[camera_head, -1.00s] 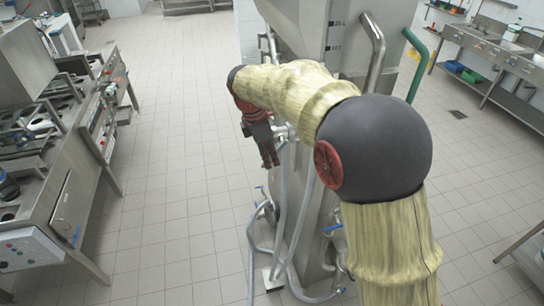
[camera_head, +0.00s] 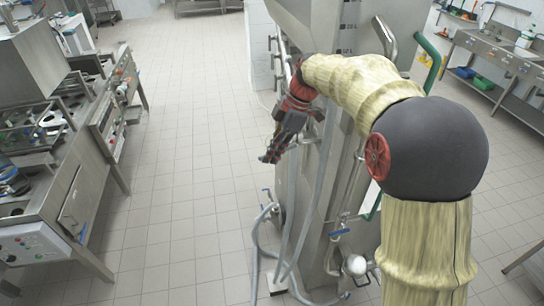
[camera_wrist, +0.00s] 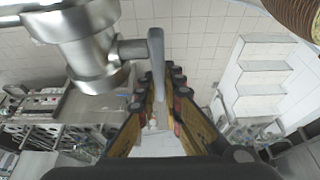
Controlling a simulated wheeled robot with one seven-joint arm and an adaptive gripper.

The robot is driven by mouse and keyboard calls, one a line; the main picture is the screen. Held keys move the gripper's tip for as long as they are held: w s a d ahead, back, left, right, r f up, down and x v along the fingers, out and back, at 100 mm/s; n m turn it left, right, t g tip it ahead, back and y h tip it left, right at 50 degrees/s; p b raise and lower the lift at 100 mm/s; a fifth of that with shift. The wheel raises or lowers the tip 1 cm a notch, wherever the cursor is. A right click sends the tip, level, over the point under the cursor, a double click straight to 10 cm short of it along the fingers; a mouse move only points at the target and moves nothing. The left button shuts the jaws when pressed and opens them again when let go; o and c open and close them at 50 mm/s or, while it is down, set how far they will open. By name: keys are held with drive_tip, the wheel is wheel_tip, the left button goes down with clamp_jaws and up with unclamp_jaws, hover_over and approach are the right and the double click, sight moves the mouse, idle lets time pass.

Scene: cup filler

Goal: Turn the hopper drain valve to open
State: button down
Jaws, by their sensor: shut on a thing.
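The drain valve shows in the wrist view as a shiny steel body (camera_wrist: 80,38) with a short stem and a flat grey lever handle (camera_wrist: 157,58). My gripper (camera_wrist: 165,80) is shut on the handle, whose lower end goes between the two fingers. In the head view my gripper (camera_head: 273,155) is at the left side of the steel hopper machine (camera_head: 312,25), tilted with its fingers toward the lower left. The valve is mostly hidden there behind my wrist and arm.
Grey hoses (camera_head: 287,215) hang below my gripper. A lower valve with a blue handle (camera_head: 339,233) is on the machine's base. A steel counter (camera_head: 60,195) stands at the left, sinks (camera_head: 500,60) at the right. The tiled floor (camera_head: 185,160) between is clear.

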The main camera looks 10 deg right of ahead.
idle(0.4)
drive_tip(key=c, duration=1.9)
unclamp_jaws()
drive_tip(key=shift+v, duration=3.75)
drive_tip(key=shift+d, duration=0.1)
drive_tip(key=shift+c, duration=0.3)
